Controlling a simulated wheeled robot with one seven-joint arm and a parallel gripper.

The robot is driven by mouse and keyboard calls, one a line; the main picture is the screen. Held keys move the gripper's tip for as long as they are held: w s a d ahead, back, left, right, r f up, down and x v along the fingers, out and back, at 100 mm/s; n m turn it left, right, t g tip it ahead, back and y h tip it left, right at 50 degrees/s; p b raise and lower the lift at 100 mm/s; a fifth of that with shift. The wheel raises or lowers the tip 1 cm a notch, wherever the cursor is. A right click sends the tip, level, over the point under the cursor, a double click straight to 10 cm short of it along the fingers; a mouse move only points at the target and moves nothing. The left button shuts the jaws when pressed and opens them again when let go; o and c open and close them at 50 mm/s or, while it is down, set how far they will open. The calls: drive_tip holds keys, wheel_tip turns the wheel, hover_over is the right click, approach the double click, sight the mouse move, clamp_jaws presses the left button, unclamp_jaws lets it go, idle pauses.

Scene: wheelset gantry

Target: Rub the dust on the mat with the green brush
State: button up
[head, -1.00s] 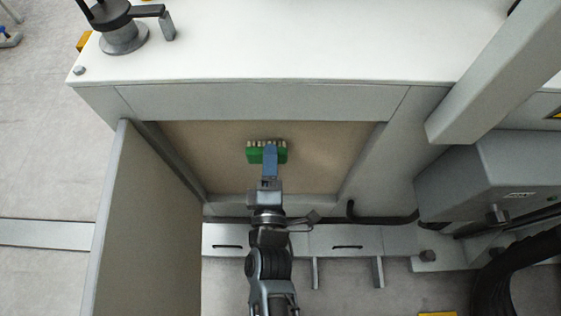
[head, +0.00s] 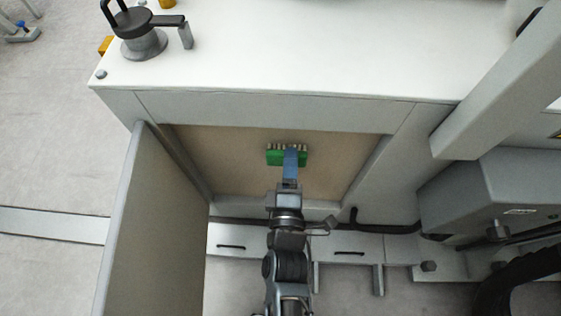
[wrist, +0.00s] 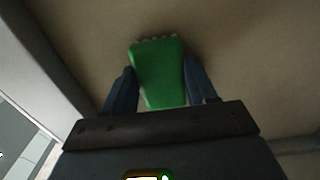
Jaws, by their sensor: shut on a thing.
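The green brush (head: 274,157) has pale bristles along its far edge. My gripper (head: 290,163) is shut on it, with blue fingers on either side of its body. In the wrist view the green brush (wrist: 158,78) sits between the two fingers, bristles pointing away from me toward a brown surface. That flat brown surface (head: 230,165) lies inside an open recess; it may be the mat. I cannot tell whether the bristles touch it. I cannot make out separate dust on it.
An open grey door panel (head: 160,225) stands left of the recess. A white cabinet top (head: 300,60) overhangs it at the back, with a black-handled clamp (head: 143,42) on it. A grey box (head: 490,195) and a slanted beam (head: 505,80) are at the right.

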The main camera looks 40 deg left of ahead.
drive_tip(key=shift+w+d+r+p, duration=0.1)
drive_tip(key=shift+w+d+p, duration=0.15)
drive_tip(key=shift+w+d, duration=0.3)
drive_tip(key=shift+w+d+p, duration=0.3)
drive_tip(key=shift+w+d, duration=0.1)
drive_tip(key=shift+d, duration=0.4)
drive_tip(key=shift+w+d+r+p, duration=0.1)
drive_tip(key=shift+w+d+p, duration=0.15)
drive_tip(key=shift+w+d, duration=0.3)
drive_tip(key=shift+w+d+p, duration=0.2)
drive_tip(key=shift+d+p, duration=0.1)
drive_tip(key=shift+d, duration=0.2)
drive_tip(key=shift+w+d+p, duration=0.15)
drive_tip(key=shift+d+p, duration=0.1)
drive_tip(key=shift+d, duration=0.2)
drive_tip(key=shift+w+d+f, duration=0.15)
drive_tip(key=shift+d+f, duration=0.05)
drive_tip(key=shift+d, duration=0.1)
drive_tip(key=p, duration=0.4)
approach(313, 150)
drive_tip(key=shift+w+d+f, duration=0.1)
drive_tip(key=shift+w+d, duration=0.15)
drive_tip(key=shift+d, duration=0.3)
drive_tip(key=shift+w+d+f, duration=0.15)
drive_tip(key=shift+w+d, duration=0.15)
drive_tip(key=shift+d, duration=0.3)
